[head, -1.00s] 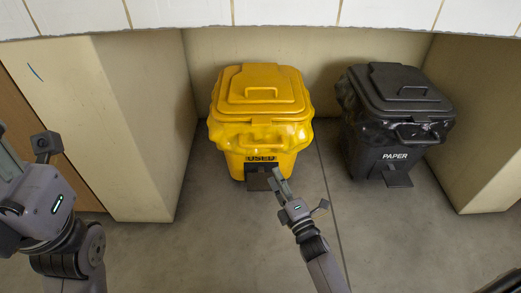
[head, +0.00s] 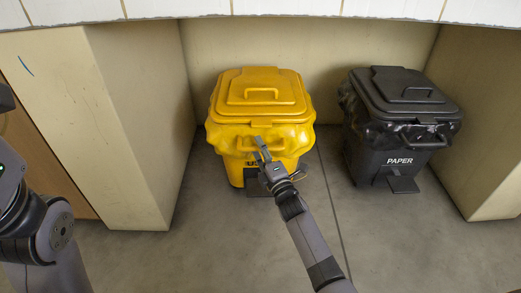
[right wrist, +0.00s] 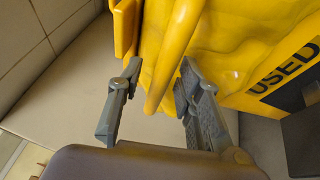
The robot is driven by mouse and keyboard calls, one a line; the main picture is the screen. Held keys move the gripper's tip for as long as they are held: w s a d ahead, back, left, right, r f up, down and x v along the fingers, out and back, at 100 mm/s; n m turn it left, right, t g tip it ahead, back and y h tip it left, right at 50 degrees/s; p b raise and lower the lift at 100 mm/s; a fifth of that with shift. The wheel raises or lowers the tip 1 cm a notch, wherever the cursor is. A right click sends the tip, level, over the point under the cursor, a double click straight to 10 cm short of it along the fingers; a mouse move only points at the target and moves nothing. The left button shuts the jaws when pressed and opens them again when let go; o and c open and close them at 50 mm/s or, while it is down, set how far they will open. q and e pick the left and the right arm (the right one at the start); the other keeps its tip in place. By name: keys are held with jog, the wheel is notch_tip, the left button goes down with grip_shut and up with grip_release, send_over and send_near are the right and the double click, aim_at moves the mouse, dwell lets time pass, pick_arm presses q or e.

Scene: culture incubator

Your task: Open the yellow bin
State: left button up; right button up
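The yellow bin (head: 222,142) stands on the floor against the back wall, with its lid (head: 262,82) down and a raised handle on top. My right gripper (head: 262,150) is in front of the bin's upper front, covering part of its label. In the right wrist view, the right gripper's fingers (right wrist: 158,95) are apart, with a yellow front bar (right wrist: 172,58) of the bin between and just beyond them. Contact cannot be told. A dark pedal (head: 258,187) shows at the bin's base, partly behind my right gripper. My left arm is at the left edge; its gripper is out of view.
A black bin (head: 375,135) marked PAPER stands to the right, its lid closed. Beige walls (head: 135,120) close in the recess left and right. A white counter edge (head: 280,8) overhangs the top. The floor in front of the bins is clear.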

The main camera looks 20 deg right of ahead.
jog(key=shift+c, duration=0.2)
grip_shut()
dwell(0.6)
